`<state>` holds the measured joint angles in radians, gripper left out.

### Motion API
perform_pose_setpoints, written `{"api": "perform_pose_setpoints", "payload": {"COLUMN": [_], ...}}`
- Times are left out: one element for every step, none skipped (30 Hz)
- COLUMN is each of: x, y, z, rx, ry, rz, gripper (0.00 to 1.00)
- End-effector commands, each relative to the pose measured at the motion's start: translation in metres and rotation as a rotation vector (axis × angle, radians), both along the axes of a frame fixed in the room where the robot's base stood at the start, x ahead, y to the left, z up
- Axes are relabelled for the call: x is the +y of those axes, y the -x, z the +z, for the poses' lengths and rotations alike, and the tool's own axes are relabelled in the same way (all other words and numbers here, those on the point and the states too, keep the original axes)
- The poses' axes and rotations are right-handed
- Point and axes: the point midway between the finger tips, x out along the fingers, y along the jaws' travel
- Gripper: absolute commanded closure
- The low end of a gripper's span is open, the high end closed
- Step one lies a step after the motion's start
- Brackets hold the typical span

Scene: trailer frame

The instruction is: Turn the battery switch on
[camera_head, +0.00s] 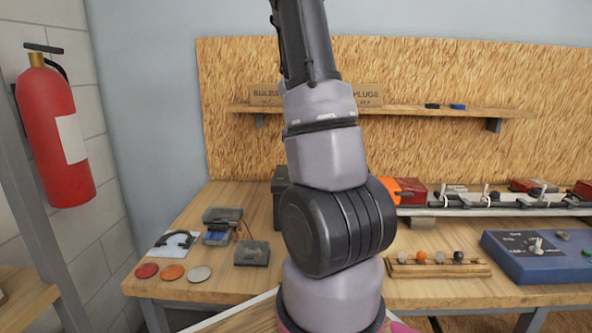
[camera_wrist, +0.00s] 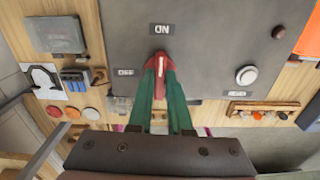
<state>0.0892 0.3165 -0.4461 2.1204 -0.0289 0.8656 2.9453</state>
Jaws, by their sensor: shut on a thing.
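The battery switch (camera_wrist: 161,62) is a red knob with a white line, on a dark grey panel (camera_wrist: 215,50) in the wrist view. The knob lies lengthwise in the picture, its white-lined end towards the ON label (camera_wrist: 161,29). The OFF label (camera_wrist: 125,72) is to its left. My gripper (camera_wrist: 163,75) has its green fingers on both sides of the knob and is shut on it. The fingers hide part of the knob's sides. In the head view my arm hides the switch and the gripper.
A round white button (camera_wrist: 246,75) is on the panel's right. In the head view the wooden bench (camera_head: 215,290) holds coloured discs (camera_head: 172,272), a small knob rack (camera_head: 437,270) and a blue box (camera_head: 535,262). A shelf (camera_head: 400,110) hangs above. A fire extinguisher (camera_head: 50,140) is at left.

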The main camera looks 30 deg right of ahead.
Motion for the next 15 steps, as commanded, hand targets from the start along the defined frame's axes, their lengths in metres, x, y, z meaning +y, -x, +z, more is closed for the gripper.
{"api": "perform_pose_setpoints", "payload": {"x": [-0.0001, -0.0002, -0.0002, -0.0002, -0.0002, -0.0002, -0.0003, -0.0003, -0.0002, -0.0001, -0.0001, -0.0001, -0.0001, -0.0001, 0.0000], "y": [-0.0006, -0.0005, -0.0004, -0.0004, -0.0004, -0.0004, -0.0003, -0.0003, -0.0002, -0.0002, -0.0002, -0.0001, -0.0001, -0.0001, 0.0000], "z": [0.0005, 0.0005, 0.0005, 0.0005, 0.0005, 0.0005, 0.0004, 0.0004, 0.0004, 0.0003, 0.0003, 0.0002, 0.0002, 0.0002, 0.0002], "rx": [-0.001, -0.001, -0.001, -0.001, -0.001, -0.001, -0.001, -0.001, -0.001, -0.001, -0.001, -0.001, -0.001, -0.001, -0.001], "ry": [0.000, 0.000, 0.000, 0.000, 0.000, 0.000, 0.000, 0.000, 0.000, 0.000, -0.001, -0.001, -0.001, -0.001, -0.001], "rz": [-0.005, -0.004, -0.004, -0.004, -0.003, -0.003, -0.003, -0.003, -0.003, -0.002, -0.002, -0.002, -0.002, -0.002, -0.002], "gripper": [1.00, 1.00, 1.00, 1.00, 0.79, 0.64, 0.52, 0.48, 0.48, 0.48, 0.48, 0.48, 0.48, 0.48, 0.48]}}
